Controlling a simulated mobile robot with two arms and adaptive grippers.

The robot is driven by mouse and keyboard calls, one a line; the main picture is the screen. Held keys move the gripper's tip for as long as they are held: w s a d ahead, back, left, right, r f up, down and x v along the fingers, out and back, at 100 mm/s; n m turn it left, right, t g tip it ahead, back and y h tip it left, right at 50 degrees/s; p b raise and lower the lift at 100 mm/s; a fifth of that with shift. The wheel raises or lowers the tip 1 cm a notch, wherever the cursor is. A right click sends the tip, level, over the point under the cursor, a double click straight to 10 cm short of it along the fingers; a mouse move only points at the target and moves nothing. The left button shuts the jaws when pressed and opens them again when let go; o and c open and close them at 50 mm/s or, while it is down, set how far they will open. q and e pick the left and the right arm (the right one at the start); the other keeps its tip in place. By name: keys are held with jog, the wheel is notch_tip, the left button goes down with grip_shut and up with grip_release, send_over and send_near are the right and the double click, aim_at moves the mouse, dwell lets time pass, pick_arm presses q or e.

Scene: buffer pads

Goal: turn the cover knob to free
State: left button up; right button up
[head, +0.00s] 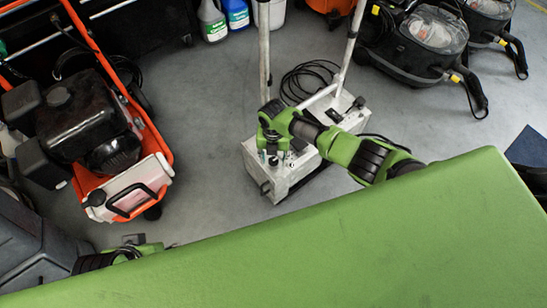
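A pale grey metal machine (318,163) with two upright handle bars stands on the floor in the middle of the head view. My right arm reaches over it from the right. My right gripper (272,158) is at the machine's left top end, pointing down. Its fingers are small and dark, and I cannot tell whether they are open or shut or touch anything. A dark fitting (265,187) sits on the machine's front left face. I cannot make out for certain which part is the cover knob; the gripper may hide it. Part of my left arm shows at lower left; its fingers are not clear.
An orange-framed engine machine (120,150) stands at the left. Black vacuum-like machines (415,45) stand at upper right. A black cable (308,80) lies coiled behind the grey machine. Bottles (212,22) stand at the back. Grey floor is clear on both sides of the grey machine.

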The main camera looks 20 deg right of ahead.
aim_at(274, 160)
jog(key=shift+r, duration=0.15)
notch_tip(274, 160, up, 12)
dwell(0.7)
